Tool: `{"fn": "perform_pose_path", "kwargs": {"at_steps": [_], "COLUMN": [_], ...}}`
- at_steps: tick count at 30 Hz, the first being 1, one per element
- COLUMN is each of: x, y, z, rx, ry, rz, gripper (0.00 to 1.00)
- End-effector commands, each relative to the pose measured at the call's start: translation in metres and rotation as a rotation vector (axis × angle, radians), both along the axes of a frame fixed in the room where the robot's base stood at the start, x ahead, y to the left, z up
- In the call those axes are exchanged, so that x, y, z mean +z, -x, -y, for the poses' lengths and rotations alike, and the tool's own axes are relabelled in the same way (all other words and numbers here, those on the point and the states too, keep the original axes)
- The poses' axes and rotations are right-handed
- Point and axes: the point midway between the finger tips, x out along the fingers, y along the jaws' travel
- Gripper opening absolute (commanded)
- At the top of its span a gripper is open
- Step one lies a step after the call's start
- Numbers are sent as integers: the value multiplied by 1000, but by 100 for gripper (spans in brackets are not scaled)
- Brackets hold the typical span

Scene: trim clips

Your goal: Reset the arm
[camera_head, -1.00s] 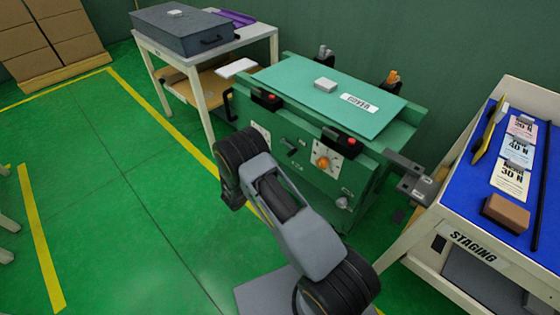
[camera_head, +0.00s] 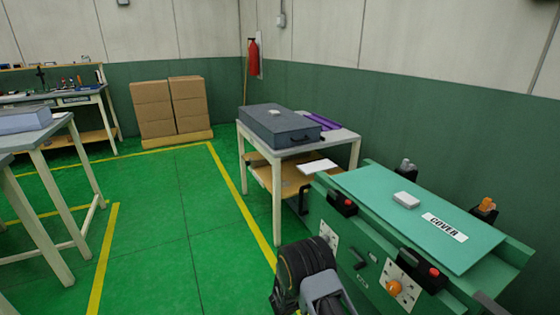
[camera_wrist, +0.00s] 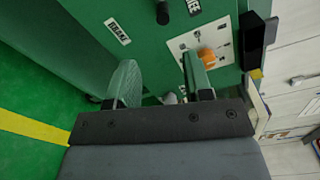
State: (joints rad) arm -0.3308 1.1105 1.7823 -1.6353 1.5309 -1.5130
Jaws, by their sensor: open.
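My gripper (camera_wrist: 160,80) shows in the wrist view with its two fingers apart and nothing between them. It points toward the front of the green machine (camera_wrist: 75,20), near a dial panel with an orange knob (camera_wrist: 207,57). I cannot tell the exact gap to the panel. In the head view my arm (camera_head: 308,280) rises from the bottom edge in front of the green machine (camera_head: 330,217). My gripper is hidden in that view. The machine carries a flat teal cover (camera_head: 385,208) with a label and a small pale block on it.
A white table (camera_head: 345,140) bears a dark grey case (camera_head: 280,127) and a purple item (camera_head: 322,121). Stacked cardboard boxes (camera_head: 152,105) and a fire extinguisher (camera_head: 253,58) are at the back. Workbenches (camera_head: 35,135) stand left. Green floor (camera_head: 160,220) between is clear.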

Motion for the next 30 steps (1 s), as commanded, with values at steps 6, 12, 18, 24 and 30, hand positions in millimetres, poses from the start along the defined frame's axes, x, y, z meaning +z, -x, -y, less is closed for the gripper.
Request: {"fn": "perform_pose_path", "kwargs": {"at_steps": [6, 12, 18, 24, 30], "x": [-27, 18, 97, 197, 296], "y": [50, 102, 144, 176, 197], "z": [13, 15, 0, -24, -42], "rx": [-232, -629, -1080, -1594, -2040], "ry": [-247, -492, -664, -774, -863], "rz": [243, 663, 1149, 1645, 1973], "gripper": [46, 46, 46, 46, 46]}}
